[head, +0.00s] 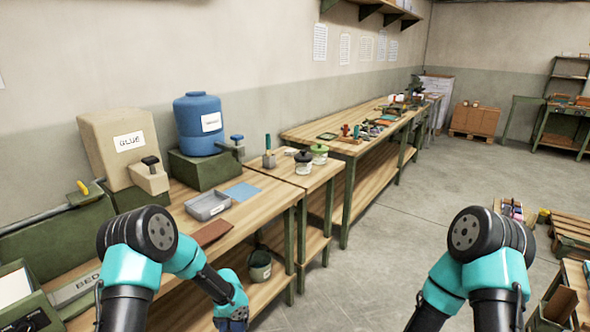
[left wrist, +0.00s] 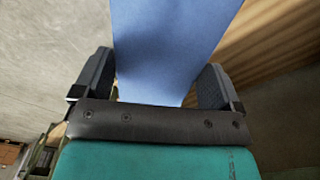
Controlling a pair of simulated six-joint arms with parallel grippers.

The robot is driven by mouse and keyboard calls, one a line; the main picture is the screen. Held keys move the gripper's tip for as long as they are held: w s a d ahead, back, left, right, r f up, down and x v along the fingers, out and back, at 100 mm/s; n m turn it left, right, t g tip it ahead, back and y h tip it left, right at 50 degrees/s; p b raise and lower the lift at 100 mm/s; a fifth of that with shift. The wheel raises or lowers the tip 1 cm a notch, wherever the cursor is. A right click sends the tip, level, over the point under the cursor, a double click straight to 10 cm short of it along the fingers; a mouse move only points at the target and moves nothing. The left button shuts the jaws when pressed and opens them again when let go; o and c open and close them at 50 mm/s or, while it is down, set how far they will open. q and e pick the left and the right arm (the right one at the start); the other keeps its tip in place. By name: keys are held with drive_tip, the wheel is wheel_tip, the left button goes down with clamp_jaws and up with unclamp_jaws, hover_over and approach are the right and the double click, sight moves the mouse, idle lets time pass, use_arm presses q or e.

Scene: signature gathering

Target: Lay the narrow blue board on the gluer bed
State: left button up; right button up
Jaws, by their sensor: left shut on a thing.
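A blue board (left wrist: 170,45) shows in the left wrist view, running up from between my left gripper's fingers (left wrist: 157,88), which are shut on it. In the head view my left gripper (head: 232,318) is at the bottom edge, in front of the bench. The held board cannot be made out clearly there. The gluer bed, marked by a plate reading BED (head: 75,287), is at the lower left, partly hidden by my left arm. My right gripper is below the picture.
A grey tray (head: 208,206), a blue flat piece (head: 242,191) and a brown flat piece (head: 212,233) lie on the bench. A beige glue tank (head: 118,148) and a blue drum (head: 199,122) stand behind. A bucket (head: 260,266) is on the lower shelf.

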use_arm(q)
drive_tip(key=shift+s+f, duration=0.15)
idle(0.4)
drive_tip(key=w+a+r+m, duration=0.1)
drive_tip(key=w+r+m, duration=0.15)
drive_tip(key=r, duration=0.65)
drive_tip(key=w+r+m, duration=0.2)
drive_tip(key=w+r, duration=0.2)
drive_tip(key=r, duration=0.6)
drive_tip(key=a+r+m, duration=0.1)
drive_tip(key=a+r, duration=0.2)
drive_tip(key=a, duration=0.4)
drive_tip(key=s+a+r+m, duration=0.1)
drive_tip(key=a+r, duration=0.2)
drive_tip(key=a, duration=0.5)
drive_tip(key=s+a+r+m, duration=0.1)
drive_tip(key=a+r, duration=0.3)
drive_tip(key=a, duration=0.3)
drive_tip(key=shift+s+a, duration=0.2)
drive_tip(key=shift+a, duration=0.05)
drive_tip(key=s+a+r, duration=0.3)
drive_tip(key=a, duration=0.6)
drive_tip(key=s+a+r, duration=0.3)
drive_tip(key=a+r, duration=0.1)
drive_tip(key=a, duration=0.5)
drive_tip(key=shift+s+a+r, duration=0.15)
drive_tip(key=shift+s+a, duration=0.1)
drive_tip(key=shift+s, duration=0.1)
